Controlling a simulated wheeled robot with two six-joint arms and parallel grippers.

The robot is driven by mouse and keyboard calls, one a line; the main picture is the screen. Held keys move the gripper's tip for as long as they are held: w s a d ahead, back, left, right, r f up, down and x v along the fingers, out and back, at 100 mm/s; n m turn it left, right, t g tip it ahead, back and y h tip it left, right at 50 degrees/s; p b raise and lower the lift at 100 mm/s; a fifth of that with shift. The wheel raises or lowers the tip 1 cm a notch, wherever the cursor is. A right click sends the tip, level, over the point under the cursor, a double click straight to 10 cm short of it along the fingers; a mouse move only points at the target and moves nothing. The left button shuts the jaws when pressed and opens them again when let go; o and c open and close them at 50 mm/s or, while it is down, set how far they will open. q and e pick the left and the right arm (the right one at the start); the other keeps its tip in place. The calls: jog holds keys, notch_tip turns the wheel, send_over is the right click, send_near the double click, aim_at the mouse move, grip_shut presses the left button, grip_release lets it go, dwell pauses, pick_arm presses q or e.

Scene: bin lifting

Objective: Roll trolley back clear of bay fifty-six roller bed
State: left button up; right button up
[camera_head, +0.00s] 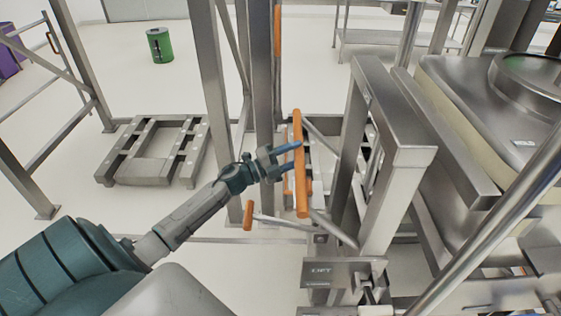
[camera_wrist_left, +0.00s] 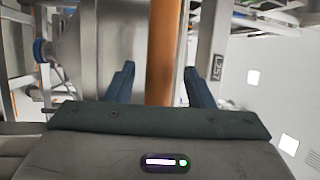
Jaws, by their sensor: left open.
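The steel trolley (camera_head: 375,215) stands right of centre in the head view, with a panel marked LIFT (camera_head: 340,272) low at its front. Its upright orange handle bar (camera_head: 301,185) faces my left gripper (camera_head: 291,160). That gripper is open, with its blue fingertips at the bar. In the left wrist view the orange bar (camera_wrist_left: 161,50) runs between the two spread fingers (camera_wrist_left: 161,85); I cannot tell whether it touches them. A large steel bin (camera_head: 465,85) is at the right, beside the trolley's upright. My right gripper is not in view.
A low steel frame with studded rails (camera_head: 190,150) sits on the floor at left, perhaps a roller bed. Steel posts (camera_head: 210,70) rise behind the gripper. A smaller orange grip (camera_head: 248,215) is nearby. A green bin (camera_head: 160,45) stands far back on open pale floor.

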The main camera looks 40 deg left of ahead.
pick_arm(q)
jog(key=b+v, duration=0.2)
jog(key=v, duration=0.6)
jog(key=shift+s, duration=0.3)
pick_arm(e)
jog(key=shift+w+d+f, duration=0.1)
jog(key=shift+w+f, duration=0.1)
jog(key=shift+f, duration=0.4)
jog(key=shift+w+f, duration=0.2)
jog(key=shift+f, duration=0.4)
pick_arm(q)
jog(key=shift+f, duration=0.1)
